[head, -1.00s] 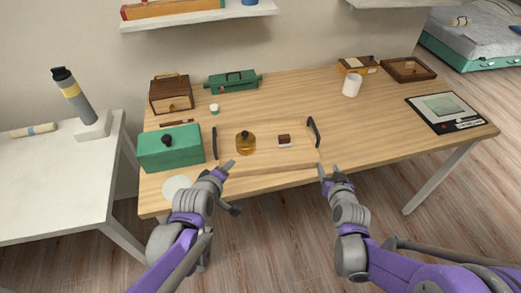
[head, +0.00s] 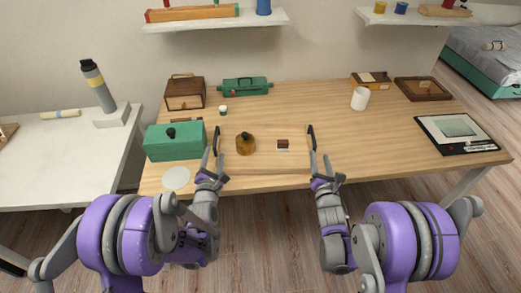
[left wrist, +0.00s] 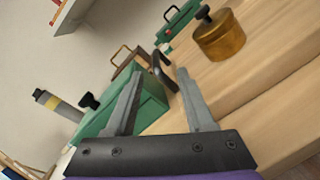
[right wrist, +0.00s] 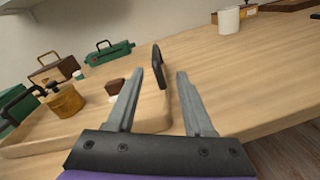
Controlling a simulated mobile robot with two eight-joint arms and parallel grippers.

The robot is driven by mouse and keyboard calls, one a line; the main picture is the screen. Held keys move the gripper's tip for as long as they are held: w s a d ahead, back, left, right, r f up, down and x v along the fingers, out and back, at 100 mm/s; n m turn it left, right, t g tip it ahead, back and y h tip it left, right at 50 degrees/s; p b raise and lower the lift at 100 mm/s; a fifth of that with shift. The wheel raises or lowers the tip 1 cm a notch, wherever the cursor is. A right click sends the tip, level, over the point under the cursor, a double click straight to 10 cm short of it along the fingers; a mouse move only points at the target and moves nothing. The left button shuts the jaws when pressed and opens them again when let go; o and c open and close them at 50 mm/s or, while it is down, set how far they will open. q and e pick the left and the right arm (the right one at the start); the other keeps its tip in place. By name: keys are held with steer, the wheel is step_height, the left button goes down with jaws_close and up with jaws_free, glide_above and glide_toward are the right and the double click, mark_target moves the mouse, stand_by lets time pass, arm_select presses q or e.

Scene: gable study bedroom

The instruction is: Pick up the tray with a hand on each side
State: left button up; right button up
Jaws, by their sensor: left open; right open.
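The light wooden tray (head: 265,171) lies flat on the desk, with an upright black handle on each side. An amber pot with a black knob (head: 245,145) and a small brown-and-white block (head: 283,145) stand on it. My left gripper (head: 213,157) is open at the tray's left side. In the left wrist view the left handle (left wrist: 162,72) shows between its fingertips. My right gripper (head: 319,157) is open at the right side. In the right wrist view the right handle (right wrist: 157,66) shows between its fingertips, nearer the left finger. Neither gripper is closed on a handle.
A green box (head: 173,146) stands close left of the tray, with a white disc (head: 176,178) in front. A brown case (head: 185,94) and a green toolbox (head: 245,86) stand behind. A white cup (head: 360,98) and tablet (head: 457,133) are right. Desk right of the tray is clear.

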mark_target(217, 129)
arm_select(q)
steer(key=shift+s+a+f+n+y, duration=0.1)
steer(key=shift+a+f+n+y, duration=0.15)
steer(key=shift+n, duration=0.45)
arm_select(e)
steer(key=shift+a+n, duration=0.25)
steer(key=shift+n, duration=0.95)
steer(key=shift+w, duration=0.1)
steer(key=shift+w, duration=0.1)
arm_select(q)
steer(key=w, duration=1.1)
steer(key=shift+a, duration=0.3)
arm_select(e)
steer(key=w, duration=1)
steer(key=shift+w+a, duration=0.3)
arm_select(q)
steer(key=shift+s, duration=0.1)
jaws_close()
arm_select(e)
jaws_close()
arm_select(q)
steer(key=shift+a+r, duration=0.1)
steer(key=shift+a, duration=0.1)
arm_select(e)
steer(key=shift+d, duration=0.25)
